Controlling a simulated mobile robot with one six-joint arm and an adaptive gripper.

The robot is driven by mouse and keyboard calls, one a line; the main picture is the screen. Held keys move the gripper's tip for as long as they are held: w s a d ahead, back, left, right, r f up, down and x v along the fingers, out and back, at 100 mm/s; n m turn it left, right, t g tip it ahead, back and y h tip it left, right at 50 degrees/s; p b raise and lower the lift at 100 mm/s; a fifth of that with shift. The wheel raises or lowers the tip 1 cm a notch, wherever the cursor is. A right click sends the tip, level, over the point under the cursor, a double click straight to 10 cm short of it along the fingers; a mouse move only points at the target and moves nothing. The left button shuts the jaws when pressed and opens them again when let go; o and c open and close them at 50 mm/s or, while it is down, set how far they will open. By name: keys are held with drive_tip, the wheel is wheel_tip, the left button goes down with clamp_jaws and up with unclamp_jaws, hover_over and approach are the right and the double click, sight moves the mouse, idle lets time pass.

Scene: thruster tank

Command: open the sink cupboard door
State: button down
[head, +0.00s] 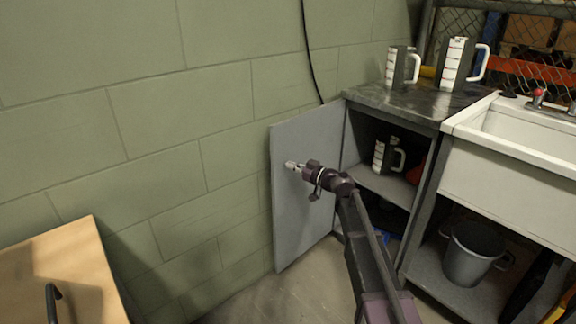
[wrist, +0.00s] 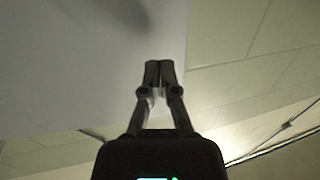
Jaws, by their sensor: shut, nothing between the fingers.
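The sink cupboard door (head: 305,215) is a flat grey panel. It stands wide open, swung out to the left near the green block wall, and the cupboard's inside shows. My gripper (head: 290,165) is in front of the door's inner face in the head view, near its upper left part. In the wrist view my gripper (wrist: 159,66) is shut with its fingertips together and nothing between them. The pale door panel (wrist: 80,60) fills the left of that view. I cannot tell whether the fingertips touch the door. No handle shows on the visible face.
Inside the cupboard a white-and-grey jug (head: 387,155) stands on a shelf. Two more jugs stand on the grey counter (head: 400,101). A white sink (head: 510,170) is at right, with a grey bucket (head: 472,253) below. A wooden top (head: 75,275) is at lower left. The floor (head: 280,295) before the door is clear.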

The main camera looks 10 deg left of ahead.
drive_tip(key=s+v, duration=0.2)
drive_tip(key=v, duration=1)
drive_tip(key=shift+a, duration=0.35)
drive_tip(key=s+d+f+m+g+h+p, duration=0.2)
drive_tip(key=s+d+f+m+g+h, duration=0.3)
drive_tip(key=s+d+f+h, duration=0.55)
drive_tip(key=s+d+f+m+g+h+p, duration=0.1)
drive_tip(key=s+d+f+m+h, duration=0.2)
drive_tip(key=s+d, duration=0.4)
drive_tip(key=s+d+f+m+g+h, duration=0.1)
drive_tip(key=s+d+f+m+h, duration=0.15)
drive_tip(key=s+d+m, duration=0.55)
wheel_tip(320, 180, up, 39)
drive_tip(key=w+d+n+p, duration=0.2)
drive_tip(key=p, duration=3.6)
drive_tip(key=shift+w+h, duration=0.3)
drive_tip(key=shift+w, duration=0.1)
drive_tip(key=shift+f, duration=0.15)
